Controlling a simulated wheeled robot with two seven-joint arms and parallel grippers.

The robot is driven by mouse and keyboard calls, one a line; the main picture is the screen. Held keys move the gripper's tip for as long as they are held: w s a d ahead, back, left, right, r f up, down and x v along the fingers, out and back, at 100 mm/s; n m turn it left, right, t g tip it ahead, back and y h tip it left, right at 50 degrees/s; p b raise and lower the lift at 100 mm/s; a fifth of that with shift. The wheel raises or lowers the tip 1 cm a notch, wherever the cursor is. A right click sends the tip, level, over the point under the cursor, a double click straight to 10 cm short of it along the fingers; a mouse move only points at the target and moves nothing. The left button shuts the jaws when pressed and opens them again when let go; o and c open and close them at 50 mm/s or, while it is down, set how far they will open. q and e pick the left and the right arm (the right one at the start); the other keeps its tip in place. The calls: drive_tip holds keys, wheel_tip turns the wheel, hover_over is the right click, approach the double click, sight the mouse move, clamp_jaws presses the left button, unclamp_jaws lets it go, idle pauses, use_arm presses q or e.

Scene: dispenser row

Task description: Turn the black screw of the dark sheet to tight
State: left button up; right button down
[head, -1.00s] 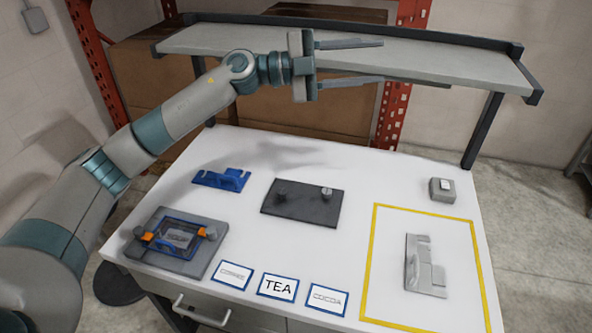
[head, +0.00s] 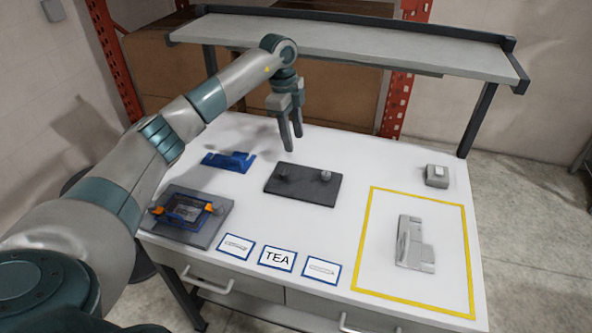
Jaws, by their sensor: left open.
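The dark sheet (head: 303,188) lies flat near the middle of the white table. Two screw knobs stand on it: a black screw (head: 282,172) at its left and a grey screw (head: 326,176) at its right. How tight the black screw is cannot be told from here. My left gripper (head: 292,146) points down above the back left edge of the sheet, near the black screw. Its two fingers are apart with nothing between them. My right gripper is not in view.
A blue bracket (head: 229,161) and a grey plate with a blue frame and orange clips (head: 205,231) are at the left. Label cards (head: 277,259) lie in front. A yellow outline (head: 362,240) surrounds a grey part (head: 414,243). A small grey box (head: 437,176) stands back right. A shelf (head: 350,42) spans behind.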

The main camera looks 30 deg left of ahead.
sight(284, 172)
use_arm(q)
drive_tip(key=a, duration=0.1)
drive_tip(key=s+a+n+y, duration=0.1)
drive_tip(key=shift+s+a+f+g, duration=0.1)
drive_tip(key=shift+a+f+g, duration=0.1)
drive_tip(key=shift+a+g, duration=0.15)
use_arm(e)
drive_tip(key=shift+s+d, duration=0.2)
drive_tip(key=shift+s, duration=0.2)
use_arm(q)
drive_tip(key=shift+d, duration=0.1)
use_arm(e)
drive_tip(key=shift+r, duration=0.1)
use_arm(q)
wheel_tip(284, 172, down, 10)
drive_tip(key=p, duration=0.4)
drive_tip(key=shift+f, duration=1)
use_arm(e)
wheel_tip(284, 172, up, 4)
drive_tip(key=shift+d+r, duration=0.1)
use_arm(q)
clamp_jaws()
